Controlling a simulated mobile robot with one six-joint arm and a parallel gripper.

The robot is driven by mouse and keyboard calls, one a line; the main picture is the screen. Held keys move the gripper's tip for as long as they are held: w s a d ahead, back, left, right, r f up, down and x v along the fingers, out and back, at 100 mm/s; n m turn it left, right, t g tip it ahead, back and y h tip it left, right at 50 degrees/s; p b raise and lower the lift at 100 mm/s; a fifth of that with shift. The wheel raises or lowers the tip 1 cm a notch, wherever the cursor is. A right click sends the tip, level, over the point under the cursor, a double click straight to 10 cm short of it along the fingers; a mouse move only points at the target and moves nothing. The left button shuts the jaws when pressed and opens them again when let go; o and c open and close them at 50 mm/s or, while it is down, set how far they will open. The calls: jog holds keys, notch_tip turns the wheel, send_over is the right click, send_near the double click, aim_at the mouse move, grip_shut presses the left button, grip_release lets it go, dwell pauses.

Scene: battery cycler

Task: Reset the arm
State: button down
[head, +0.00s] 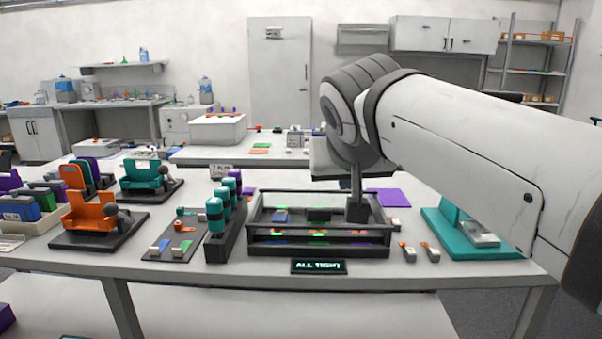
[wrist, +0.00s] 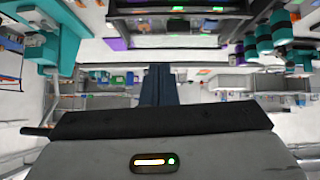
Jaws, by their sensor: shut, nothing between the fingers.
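My gripper (head: 357,212) points down at the right end of the dark-framed battery cycler box (head: 320,250). Its fingers are together with nothing between them. I cannot tell whether it touches the box's frame. Inside the box are small coloured pieces and green and orange lights. A sign reading "ALL TIGHT" (head: 319,266) stands at its front. In the wrist view the closed fingers (wrist: 158,85) show as one dark block in the middle, and the box (wrist: 180,20) is at the top. My arm reaches in from the right and hides part of the background.
A teal fixture (head: 440,222) stands right of the box, with two small orange-tipped pieces (head: 420,252) between. Left are a dark rack of teal-topped cylinders (head: 217,243), an orange cradle (head: 92,215) and a teal cradle (head: 145,178). The table's front strip is mostly clear.

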jog(key=s+d+f+g+p, duration=0.3)
jog(key=s+d+f+p, duration=0.1)
jog(key=s+f+p, duration=0.2)
jog(key=s+d+f+g+p, duration=0.3)
jog(key=s+d+f+p, duration=0.1)
jog(key=s+f+p, duration=0.3)
jog(key=shift+s+g+y+p, duration=0.4)
jog(key=shift+s+p, duration=0.2)
jog(key=shift+s, duration=0.2)
jog(key=shift+a, duration=0.1)
